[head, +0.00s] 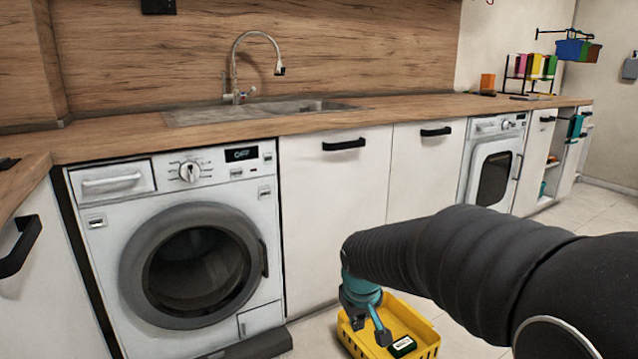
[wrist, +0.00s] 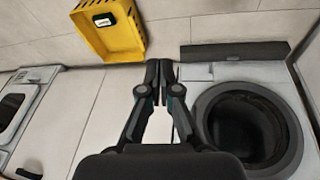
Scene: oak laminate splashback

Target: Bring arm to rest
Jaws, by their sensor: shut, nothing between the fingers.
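My arm reaches in from the lower right of the head view, sheathed in a black ribbed cover. My gripper (head: 366,318) hangs at its end, in front of the white cabinets and over or beside the yellow basket. In the wrist view my gripper (wrist: 159,72) shows its two dark fingertips together, with nothing between them. The fingers are apart from the basket and the washing machine in that view.
A yellow basket (head: 425,339) holding a dark item with a pale label (head: 402,346) stands on the floor. A front-loading washing machine (head: 180,255) is at left, door shut. A wooden counter (head: 400,112) with a sink (head: 250,111) runs behind. Tiled floor (head: 475,325) is clear at right.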

